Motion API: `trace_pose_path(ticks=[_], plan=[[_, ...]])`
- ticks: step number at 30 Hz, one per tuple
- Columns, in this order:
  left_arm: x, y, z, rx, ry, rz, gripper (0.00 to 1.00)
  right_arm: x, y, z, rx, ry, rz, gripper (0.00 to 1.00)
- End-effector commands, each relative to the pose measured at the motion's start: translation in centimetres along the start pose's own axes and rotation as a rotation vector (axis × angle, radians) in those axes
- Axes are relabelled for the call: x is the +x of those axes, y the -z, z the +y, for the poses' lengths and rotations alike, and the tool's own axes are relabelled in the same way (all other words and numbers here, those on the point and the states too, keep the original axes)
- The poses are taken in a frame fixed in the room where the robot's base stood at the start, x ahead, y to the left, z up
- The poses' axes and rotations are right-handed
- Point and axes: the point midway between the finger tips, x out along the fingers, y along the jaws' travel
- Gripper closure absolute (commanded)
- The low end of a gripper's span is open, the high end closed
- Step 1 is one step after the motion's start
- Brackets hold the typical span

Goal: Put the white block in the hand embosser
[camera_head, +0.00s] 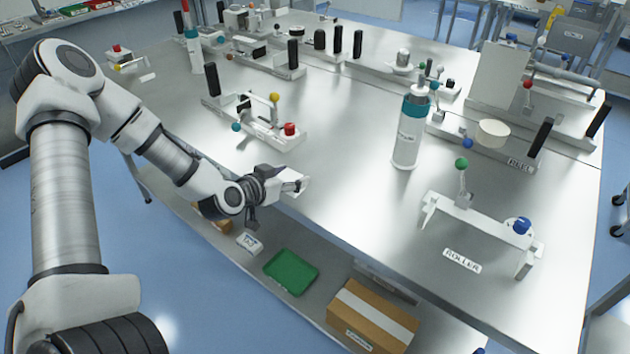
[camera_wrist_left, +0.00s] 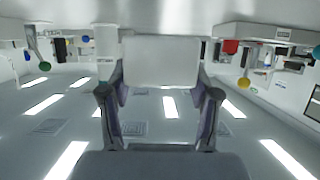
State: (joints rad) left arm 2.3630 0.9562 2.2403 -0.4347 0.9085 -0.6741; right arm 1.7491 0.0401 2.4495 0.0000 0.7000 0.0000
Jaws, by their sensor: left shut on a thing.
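My left gripper (camera_head: 290,185) is above the near edge of the metal table. It is shut on the white block (camera_head: 303,184), which shows at its tip. In the left wrist view the white block (camera_wrist_left: 160,60) sits between the two fingers of my left gripper (camera_wrist_left: 160,95). A lever device (camera_head: 262,125) with a yellow ball, a teal ball and a red button stands on the table beyond the gripper. No readable label shows which device is the hand embosser. My right gripper is not in view.
A white bottle with a teal band (camera_head: 404,140) stands right of the gripper. A labelled roller fixture (camera_head: 480,225) is at the right front. More lever fixtures line the back. Below the table are a green tray (camera_head: 291,272) and a cardboard box (camera_head: 372,318). The tabletop between gripper and bottle is clear.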

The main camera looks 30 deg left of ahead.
Motion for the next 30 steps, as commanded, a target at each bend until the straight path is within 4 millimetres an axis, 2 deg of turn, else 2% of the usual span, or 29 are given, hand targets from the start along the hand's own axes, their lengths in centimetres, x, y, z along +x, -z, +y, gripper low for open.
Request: trace_pose_path(ticks=[1,6,14,16,19,29,30], plan=[[1.3,0.1,0.3,0.013,-0.004,0.000,0.75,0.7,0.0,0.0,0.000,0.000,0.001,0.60],[5.3,1.8,0.6,0.010,-0.001,0.000,0.75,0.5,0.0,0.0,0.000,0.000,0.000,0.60],[8.8,2.7,0.9,0.004,-0.002,0.000,0.75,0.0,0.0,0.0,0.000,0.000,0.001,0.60],[9.2,1.0,0.9,0.000,-0.001,-0.005,0.75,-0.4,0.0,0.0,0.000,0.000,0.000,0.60],[9.6,0.2,0.8,-0.001,-0.001,-0.002,0.75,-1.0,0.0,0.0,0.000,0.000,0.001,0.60],[9.8,-0.5,0.8,-0.001,-0.001,0.002,0.75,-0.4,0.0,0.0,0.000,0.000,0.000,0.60],[9.8,-0.3,0.8,-0.001,-0.001,0.001,0.28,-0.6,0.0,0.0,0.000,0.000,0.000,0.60]])
